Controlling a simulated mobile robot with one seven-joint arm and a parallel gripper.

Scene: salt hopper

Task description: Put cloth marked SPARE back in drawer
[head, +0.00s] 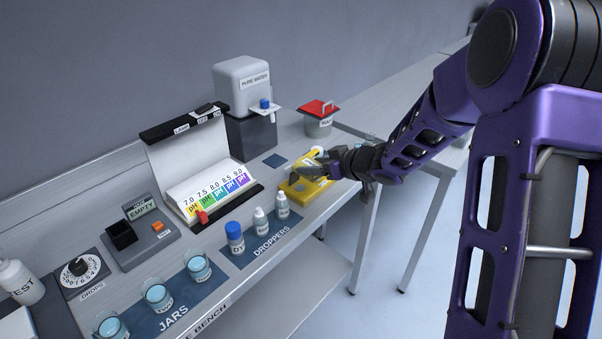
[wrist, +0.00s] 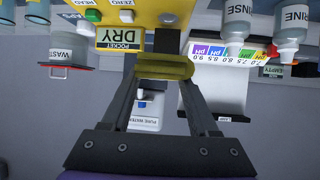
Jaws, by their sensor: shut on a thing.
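My gripper (head: 318,168) is at the far end of the bench, just above a yellow pocket unit (head: 303,190). In the wrist view, which looks upside down, the gripper (wrist: 163,72) is shut on a flat olive-yellow piece (wrist: 164,67) spanning the fingertips. It may be the folded cloth, but I can read no SPARE mark on it. The yellow unit also shows there (wrist: 150,12), with READ and ZERO buttons and a DRY label close to the held piece; whether they touch I cannot tell. I can make out no drawer.
A PURE WATER dispenser (head: 243,85) and a red-lidded waste pot (head: 318,118) stand behind. A pH chart stand (head: 190,165), dropper bottles (head: 260,220) and several jars (head: 157,296) line the bench. The floor right of the bench is clear.

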